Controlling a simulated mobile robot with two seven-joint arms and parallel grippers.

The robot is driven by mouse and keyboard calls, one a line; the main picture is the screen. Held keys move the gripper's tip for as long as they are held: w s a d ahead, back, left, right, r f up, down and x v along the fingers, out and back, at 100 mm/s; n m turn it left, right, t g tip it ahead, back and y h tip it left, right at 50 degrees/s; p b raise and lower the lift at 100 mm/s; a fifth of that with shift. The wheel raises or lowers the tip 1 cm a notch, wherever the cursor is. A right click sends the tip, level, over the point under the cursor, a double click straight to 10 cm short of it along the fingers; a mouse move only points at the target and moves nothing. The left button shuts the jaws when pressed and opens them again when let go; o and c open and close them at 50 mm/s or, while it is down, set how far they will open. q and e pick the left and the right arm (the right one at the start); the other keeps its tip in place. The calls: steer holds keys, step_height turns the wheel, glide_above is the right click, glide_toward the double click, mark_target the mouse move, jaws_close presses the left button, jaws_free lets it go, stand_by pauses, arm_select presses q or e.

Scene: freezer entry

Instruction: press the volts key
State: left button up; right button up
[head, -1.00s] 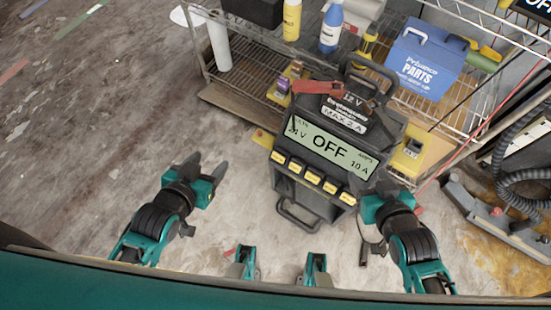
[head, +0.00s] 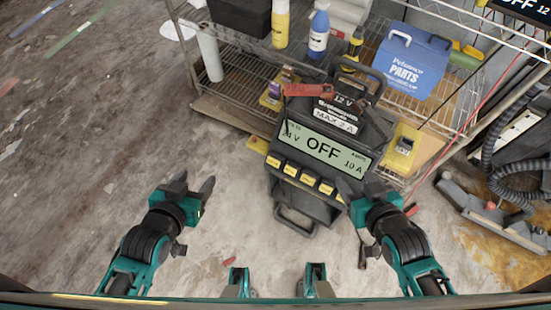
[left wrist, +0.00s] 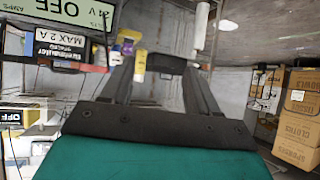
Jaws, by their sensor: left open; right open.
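The dark charger box (head: 300,204) stands in front of the shelf. Its green display (head: 323,149) reads 24 V, OFF and 10 A. Below the display runs a slanted row of several yellow keys (head: 308,179); their labels are too small to read, so I cannot tell which is the volts key. My left gripper (head: 196,185) is open and empty, left of the box and apart from the keys. In the left wrist view its two fingers (left wrist: 158,82) are spread, and the display (left wrist: 62,12) appears upside down. My right gripper (head: 370,187) is open near the box's right side.
A wire shelf (head: 235,112) behind the box holds a blue parts case (head: 411,62), a yellow bottle (head: 280,24) and a blue bottle (head: 318,32). A red clamp (head: 305,90) lies on top of the box. A corrugated hose (head: 490,150) is at right. The left floor is clear.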

arm_select(q)
steer(key=shift+s+f, duration=0.1)
steer(key=shift+s, duration=0.2)
jaws_close()
stand_by(0.5)
steer(key=shift+w, duration=0.1)
stand_by(1.1)
